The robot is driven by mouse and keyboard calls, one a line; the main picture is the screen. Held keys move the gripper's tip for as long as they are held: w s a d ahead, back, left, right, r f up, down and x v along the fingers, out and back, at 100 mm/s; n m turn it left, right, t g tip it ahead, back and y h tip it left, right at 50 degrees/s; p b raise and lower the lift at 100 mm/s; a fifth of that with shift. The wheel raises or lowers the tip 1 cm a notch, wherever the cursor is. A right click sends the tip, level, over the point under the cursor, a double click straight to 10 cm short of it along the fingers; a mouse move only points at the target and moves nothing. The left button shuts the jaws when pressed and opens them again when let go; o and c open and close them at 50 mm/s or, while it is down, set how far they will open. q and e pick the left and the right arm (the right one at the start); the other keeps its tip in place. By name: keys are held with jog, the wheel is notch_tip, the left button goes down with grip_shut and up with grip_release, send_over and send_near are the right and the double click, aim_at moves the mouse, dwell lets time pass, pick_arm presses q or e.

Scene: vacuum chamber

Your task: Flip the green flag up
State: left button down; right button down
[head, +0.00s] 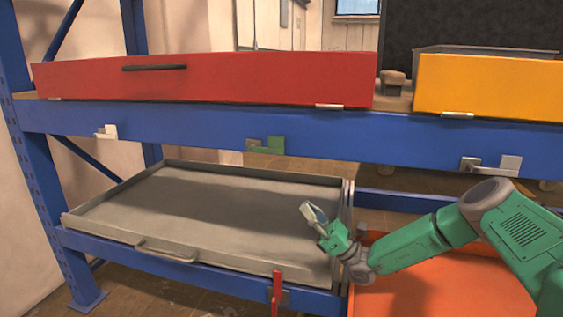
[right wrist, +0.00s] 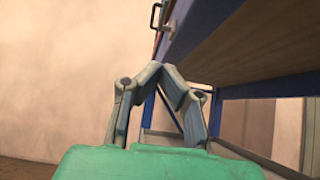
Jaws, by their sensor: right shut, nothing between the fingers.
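The green flag (head: 270,146) sits on the front face of the blue upper shelf beam, lying sideways next to a small grey bracket. My right gripper (head: 309,207) is below and to the right of the flag in the head view, apart from it, over the right end of the grey tray. In the right wrist view its fingertips (right wrist: 167,72) meet, with nothing between them. I cannot make out the green flag in the right wrist view. My left gripper is not in view.
A red drawer (head: 220,82) and a yellow one (head: 490,88) rest on the upper shelf. Below are a grey tray (head: 200,205), an upright red flag (head: 277,290) and an orange tray (head: 440,290).

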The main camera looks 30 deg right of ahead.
jog(key=shift+a, duration=0.1)
send_near(270, 153)
jog(key=w+a, duration=0.3)
jog(key=w, duration=0.1)
jog(key=shift+s+d+r, duration=0.1)
jog(key=shift+d+r, duration=0.05)
jog(key=shift+r, duration=1.95)
